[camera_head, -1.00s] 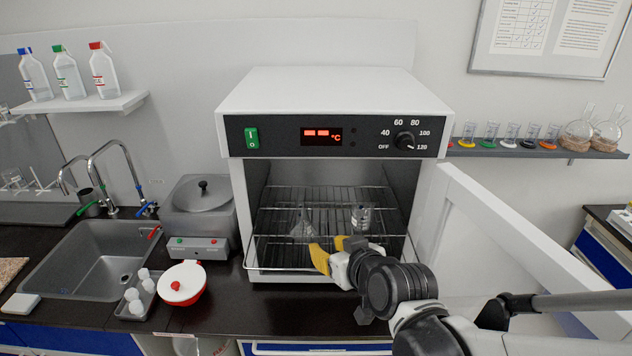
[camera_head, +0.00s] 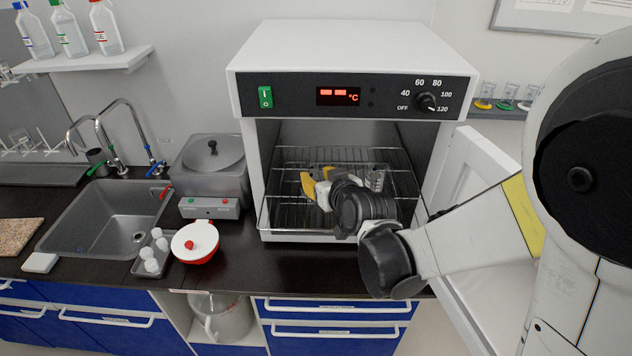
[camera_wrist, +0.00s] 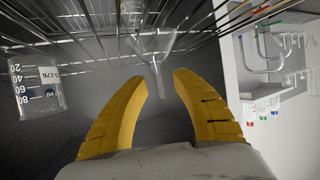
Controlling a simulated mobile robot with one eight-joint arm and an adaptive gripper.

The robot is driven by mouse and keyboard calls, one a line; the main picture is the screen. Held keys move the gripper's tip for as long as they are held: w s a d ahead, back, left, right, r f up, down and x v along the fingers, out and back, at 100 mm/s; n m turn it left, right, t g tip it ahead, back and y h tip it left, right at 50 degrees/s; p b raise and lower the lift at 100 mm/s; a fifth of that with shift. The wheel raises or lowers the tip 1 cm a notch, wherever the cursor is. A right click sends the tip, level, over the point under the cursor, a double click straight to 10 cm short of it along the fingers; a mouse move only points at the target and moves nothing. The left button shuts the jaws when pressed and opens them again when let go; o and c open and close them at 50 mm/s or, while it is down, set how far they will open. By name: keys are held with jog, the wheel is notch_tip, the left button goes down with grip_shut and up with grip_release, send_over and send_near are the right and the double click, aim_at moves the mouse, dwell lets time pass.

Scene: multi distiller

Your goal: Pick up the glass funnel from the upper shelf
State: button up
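My gripper (camera_head: 317,178) is inside the open oven, at the upper wire shelf (camera_head: 290,215). Its two yellow fingers are apart and nothing is held between them in the wrist view (camera_wrist: 161,75). The clear glass funnel (camera_wrist: 157,50) shows faintly in the wrist view, just ahead of the fingertips and roughly centred between them. Its thin stem points toward the gap. In the head view the funnel is hard to make out near the fingers and the wire bars.
A graduated glass beaker (camera_wrist: 38,88) stands on the shelf beside my gripper, right of it in the head view (camera_head: 375,180). The oven (camera_head: 350,60) walls and the open door (camera_head: 480,170) bound the space. A red-white pot (camera_head: 195,243) stands on the counter.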

jog(key=shift+w+a+f, duration=0.15)
jog(key=shift+w+f, duration=0.05)
jog(key=shift+w, duration=0.15)
grip_shut()
jog(key=shift+r, duration=0.2)
